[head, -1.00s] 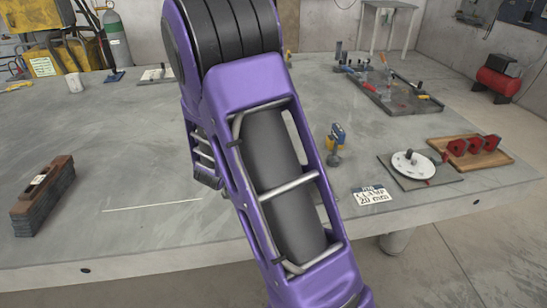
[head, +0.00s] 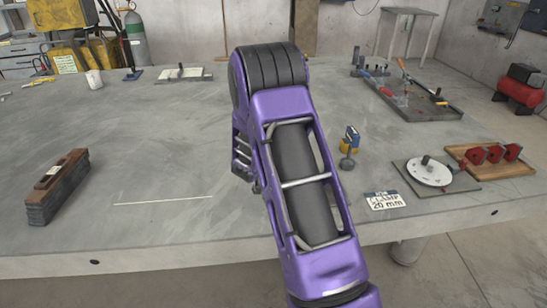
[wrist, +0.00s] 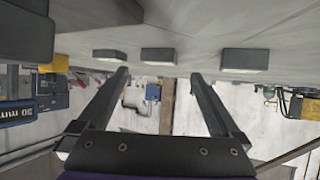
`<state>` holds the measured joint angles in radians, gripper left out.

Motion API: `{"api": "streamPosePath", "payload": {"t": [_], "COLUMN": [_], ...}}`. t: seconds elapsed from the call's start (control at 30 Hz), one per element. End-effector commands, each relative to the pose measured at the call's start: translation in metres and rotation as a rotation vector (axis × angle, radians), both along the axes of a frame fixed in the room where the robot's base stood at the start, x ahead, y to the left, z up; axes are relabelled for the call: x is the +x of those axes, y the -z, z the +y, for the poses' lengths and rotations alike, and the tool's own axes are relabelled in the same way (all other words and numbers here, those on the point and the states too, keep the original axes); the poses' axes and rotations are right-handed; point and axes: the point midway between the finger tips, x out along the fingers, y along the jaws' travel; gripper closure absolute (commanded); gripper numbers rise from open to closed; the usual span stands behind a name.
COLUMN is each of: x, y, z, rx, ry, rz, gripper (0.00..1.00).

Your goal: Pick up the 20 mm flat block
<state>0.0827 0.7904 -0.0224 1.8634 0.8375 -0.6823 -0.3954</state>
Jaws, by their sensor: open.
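Three flat grey blocks show on the table in the wrist view, which is upside down: a left block (wrist: 110,56), a middle block (wrist: 159,55) and a right block (wrist: 245,61). I cannot tell which is the 20 mm one. My gripper (wrist: 159,75) is open and empty, its fingers pointing towards the blocks. The middle block appears between the fingertips, apart from them. In the head view my purple arm hides the gripper, and I cannot make out these blocks there.
A card reading 20 mm (head: 385,201) lies right of my arm, near a white disc (head: 428,171) on a plate. Red clamps (head: 494,154) sit on a wooden tray. A dark block stack (head: 58,190) stands left.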

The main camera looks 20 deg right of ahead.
Motion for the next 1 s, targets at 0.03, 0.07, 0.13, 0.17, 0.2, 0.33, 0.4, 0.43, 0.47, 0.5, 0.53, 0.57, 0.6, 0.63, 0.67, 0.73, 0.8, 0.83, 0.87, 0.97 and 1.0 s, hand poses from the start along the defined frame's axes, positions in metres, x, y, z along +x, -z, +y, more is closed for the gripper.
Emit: {"api": "streamPosePath", "payload": {"t": [0.03, 0.07, 0.13, 0.17, 0.2, 0.33, 0.4, 0.43, 0.47, 0.5, 0.53, 0.57, 0.6, 0.63, 0.67, 0.73, 0.8, 0.83, 0.87, 0.97, 1.0], "x": [0.003, 0.006, 0.013, 0.017, 0.021, 0.032, 0.034, 0.035, 0.035, 0.035, 0.035, 0.035, 0.035, 0.035, 0.035, 0.035, 0.035, 0.035, 0.035, 0.035, 0.035], "y": [0.003, 0.006, 0.012, 0.014, 0.018, 0.023, 0.024, 0.024, 0.024, 0.024, 0.024, 0.024, 0.024, 0.024, 0.024, 0.024, 0.024, 0.024, 0.024, 0.024, 0.024], "z": [-0.003, -0.005, -0.011, -0.013, -0.017, -0.024, -0.026, -0.027, -0.027, -0.027, -0.027, -0.027, -0.027, -0.027, -0.027, -0.027, -0.026, -0.026, -0.026, -0.026, -0.026], "rx": [0.0, 0.001, 0.001, 0.0, 0.001, 0.0, 0.0, 0.0, 0.001, 0.0, 0.0, 0.0, 0.0, 0.0, 0.0, 0.0, 0.0, 0.0, 0.0, 0.0, 0.0], "ry": [0.002, 0.003, 0.003, 0.003, 0.003, 0.001, 0.0, 0.0, 0.001, 0.0, 0.0, 0.0, 0.0, 0.0, 0.0, 0.0, 0.0, 0.0, 0.0, 0.0, 0.0], "rz": [-0.002, 0.0, 0.0, -0.001, -0.001, 0.0, -0.001, -0.001, -0.002, -0.001, -0.001, -0.001, -0.001, -0.001, -0.001, -0.001, -0.001, -0.001, -0.001, -0.001, -0.001], "gripper": [0.0, 0.0, 0.0, 0.0, 0.0, 0.0, 0.0, 0.0, 0.0, 0.0, 0.0, 0.0, 0.0, 0.02, 0.07, 0.2, 0.32, 0.38, 0.43, 0.61, 0.68]}}
